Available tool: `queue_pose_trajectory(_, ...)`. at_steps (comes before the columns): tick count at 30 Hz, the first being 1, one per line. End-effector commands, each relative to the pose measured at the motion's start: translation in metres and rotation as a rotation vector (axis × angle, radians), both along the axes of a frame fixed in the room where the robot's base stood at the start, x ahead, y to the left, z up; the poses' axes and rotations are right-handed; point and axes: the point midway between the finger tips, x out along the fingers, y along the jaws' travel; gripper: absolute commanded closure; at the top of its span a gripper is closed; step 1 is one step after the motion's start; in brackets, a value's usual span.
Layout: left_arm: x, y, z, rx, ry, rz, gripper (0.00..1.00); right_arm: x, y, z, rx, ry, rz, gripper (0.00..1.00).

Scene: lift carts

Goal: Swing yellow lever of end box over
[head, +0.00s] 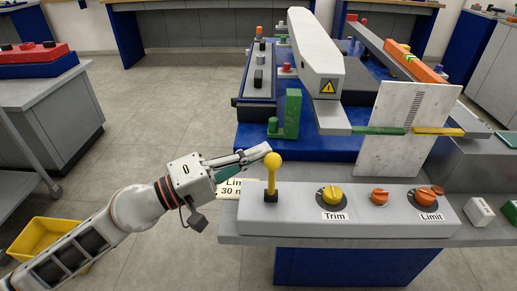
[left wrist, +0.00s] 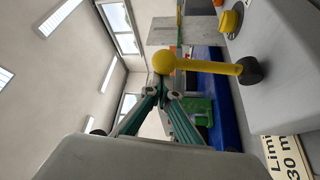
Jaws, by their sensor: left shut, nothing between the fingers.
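The yellow lever (head: 271,178) stands about upright, with a round knob on top, near the left end of the long grey end box (head: 297,207). It also shows in the left wrist view (left wrist: 215,67), its ball end just past my fingertips. My left gripper (head: 262,152) is shut and empty. Its fingertips are right at the lever's knob, on the left and far side in the head view; I cannot tell whether they touch it. In the left wrist view my gripper (left wrist: 161,92) has its fingertips together. My right gripper is not in view.
The box also has a yellow Trim knob (head: 332,195), an orange knob (head: 379,197) and an orange Limit knob (head: 430,193). Behind are a white machine arm (head: 315,55) and an upright grey plate (head: 395,140).

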Motion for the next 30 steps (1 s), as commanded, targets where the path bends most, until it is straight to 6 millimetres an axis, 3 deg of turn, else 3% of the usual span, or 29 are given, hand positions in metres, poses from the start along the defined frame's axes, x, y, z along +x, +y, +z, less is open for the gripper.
queue_pose_trajectory(15,-0.034,0.000,-0.001,-0.002,0.000,-0.002,1.00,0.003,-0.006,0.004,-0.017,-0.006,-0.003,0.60)
queue_pose_trajectory(30,-0.042,-0.001,-0.006,-0.001,0.006,-0.003,1.00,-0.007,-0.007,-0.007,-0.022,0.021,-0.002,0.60)
